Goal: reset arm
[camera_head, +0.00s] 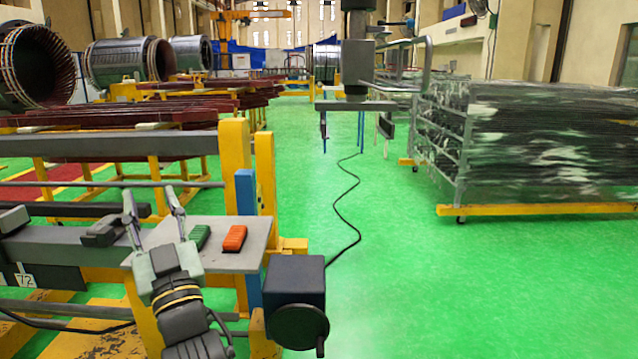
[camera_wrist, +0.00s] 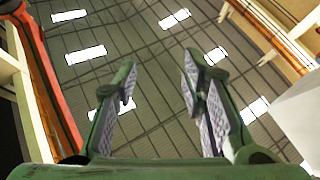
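My gripper (camera_head: 149,192) is at the lower left of the head view, with its two fingers spread apart and pointing up and away. In the wrist view my gripper (camera_wrist: 160,78) is open, and nothing is between its padded fingers. Behind the fingers the wrist view shows the hall's ceiling (camera_wrist: 150,30) with bright light panels. In the head view the gripper is in front of a grey plate (camera_head: 252,232) on the workbench. A red block (camera_head: 235,238) and a green block (camera_head: 199,237) are on this plate, just right of the fingers.
A yellow post (camera_head: 235,165) and a dark box with a handwheel (camera_head: 296,285) stand right of the gripper. A dark grey block (camera_head: 103,232) is to its left. A wheeled rack (camera_head: 545,145) is far right. The green floor (camera_head: 440,285) between is clear except for a black cable (camera_head: 350,205).

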